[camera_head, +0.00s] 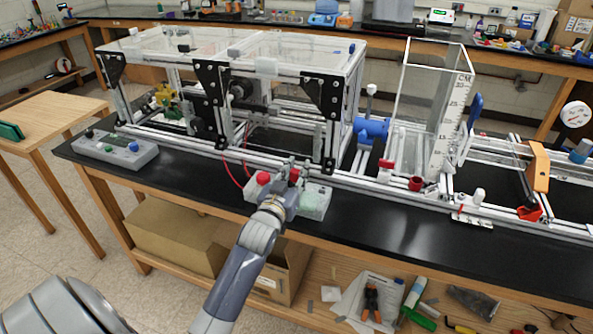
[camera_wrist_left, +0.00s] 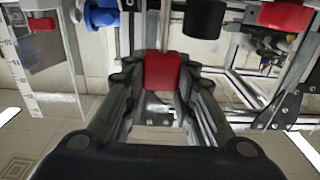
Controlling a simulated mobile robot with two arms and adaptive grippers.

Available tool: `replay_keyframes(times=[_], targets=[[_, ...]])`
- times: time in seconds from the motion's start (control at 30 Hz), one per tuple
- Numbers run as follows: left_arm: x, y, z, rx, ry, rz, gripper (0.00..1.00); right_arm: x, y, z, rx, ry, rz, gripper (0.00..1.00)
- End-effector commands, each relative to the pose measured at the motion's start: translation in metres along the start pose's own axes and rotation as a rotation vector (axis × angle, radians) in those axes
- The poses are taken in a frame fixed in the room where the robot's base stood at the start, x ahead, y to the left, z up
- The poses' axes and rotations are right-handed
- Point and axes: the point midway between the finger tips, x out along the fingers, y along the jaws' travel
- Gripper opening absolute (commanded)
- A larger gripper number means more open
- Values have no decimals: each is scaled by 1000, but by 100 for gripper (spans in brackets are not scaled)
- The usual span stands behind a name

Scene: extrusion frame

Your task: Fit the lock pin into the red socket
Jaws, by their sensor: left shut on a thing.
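My left gripper (camera_head: 284,179) is over the front edge of the black bench, just by a small control box. In the left wrist view its fingers (camera_wrist_left: 161,95) are closed on a red block-shaped head (camera_wrist_left: 162,71), with a thin pale rod beyond it; this looks like the lock pin. In the head view a bit of its red (camera_head: 294,175) shows at the fingertips. A small red cylinder (camera_head: 416,183) sits on the front rail below the clear tank and looks like the red socket. Whether its opening is free cannot be told. My right gripper is not in view.
The clear tank with a scale (camera_head: 432,105) stands right of the gripper, a blue cylinder (camera_head: 371,128) beside it. The extrusion frame (camera_head: 330,95) rises behind. A control box (camera_head: 314,200) with a red knob (camera_head: 263,178) is close by. The bench front at right (camera_head: 400,215) is clear.

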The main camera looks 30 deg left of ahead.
Motion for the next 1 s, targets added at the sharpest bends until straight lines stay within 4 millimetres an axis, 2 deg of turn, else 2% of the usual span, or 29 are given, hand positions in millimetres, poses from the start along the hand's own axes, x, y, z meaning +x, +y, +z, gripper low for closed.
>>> replay_keyframes(times=[0.1,0.13,0.2,0.23,0.67,0.77,1.0], targets=[[0,0,4,0,0,0,1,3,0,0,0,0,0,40],[0,0,3,0,0,0,30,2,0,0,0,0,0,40],[0,0,3,0,0,0,45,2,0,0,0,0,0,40],[0,0,3,0,0,0,48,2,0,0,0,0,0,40],[-6,0,3,0,-1,0,48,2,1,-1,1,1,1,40],[-18,0,4,0,-2,0,48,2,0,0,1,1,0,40],[-64,0,4,0,-3,0,48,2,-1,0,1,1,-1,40]])
